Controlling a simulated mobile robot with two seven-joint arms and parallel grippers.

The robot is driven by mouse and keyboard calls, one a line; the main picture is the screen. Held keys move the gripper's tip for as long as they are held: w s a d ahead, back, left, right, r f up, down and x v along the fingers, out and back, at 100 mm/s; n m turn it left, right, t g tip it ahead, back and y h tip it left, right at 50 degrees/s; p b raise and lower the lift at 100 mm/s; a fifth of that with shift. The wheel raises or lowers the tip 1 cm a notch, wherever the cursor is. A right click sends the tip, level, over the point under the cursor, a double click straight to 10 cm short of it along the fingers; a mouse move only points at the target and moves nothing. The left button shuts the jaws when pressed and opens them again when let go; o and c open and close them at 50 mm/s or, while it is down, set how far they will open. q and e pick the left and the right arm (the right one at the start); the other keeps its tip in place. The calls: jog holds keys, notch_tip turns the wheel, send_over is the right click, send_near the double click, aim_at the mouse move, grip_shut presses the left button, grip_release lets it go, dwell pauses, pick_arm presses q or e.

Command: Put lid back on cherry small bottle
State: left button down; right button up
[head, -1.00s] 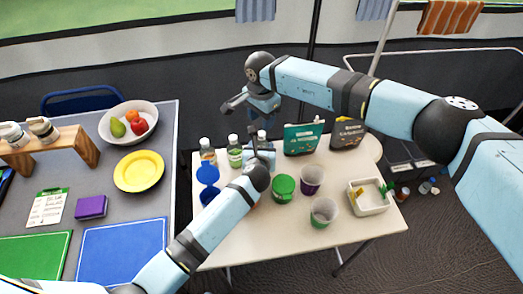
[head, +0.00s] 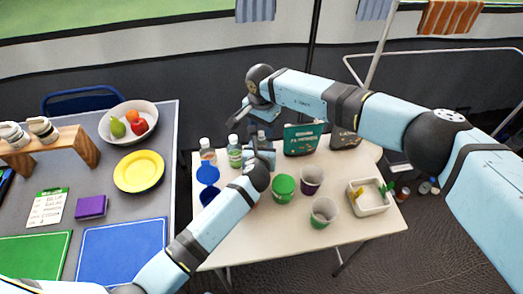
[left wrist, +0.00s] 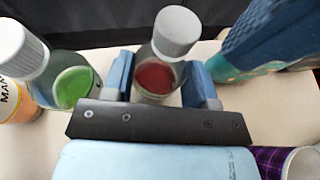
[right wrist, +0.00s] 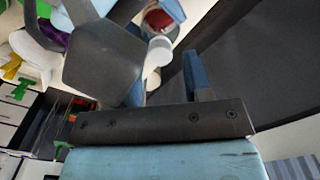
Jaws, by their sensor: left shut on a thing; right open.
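The cherry small bottle (left wrist: 153,78), clear with red contents, stands between the fingers of my left gripper (left wrist: 160,85), which is shut on its body. Its white lid (left wrist: 176,30) shows at the bottle's top; I cannot tell whether it is fully seated. In the head view my left gripper (head: 260,158) largely hides the bottle. My right gripper (head: 246,118) is open, above and behind the bottle. In the right wrist view the white lid (right wrist: 157,52) and red contents (right wrist: 158,19) show beyond the open fingers, with no finger clearly touching the lid.
A green-labelled bottle (head: 235,152) and an orange-labelled bottle (head: 207,151) stand close to the left. Teal (head: 301,139) and dark (head: 345,136) packages stand to the right. A green-lidded tub (head: 284,186), cups (head: 323,212) and a white bin (head: 370,197) occupy the table's front right.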

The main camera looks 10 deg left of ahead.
jog(key=shift+f, duration=1.1)
grip_shut()
jog(key=shift+m, duration=1.7)
jog(key=shift+o, duration=0.4)
grip_release()
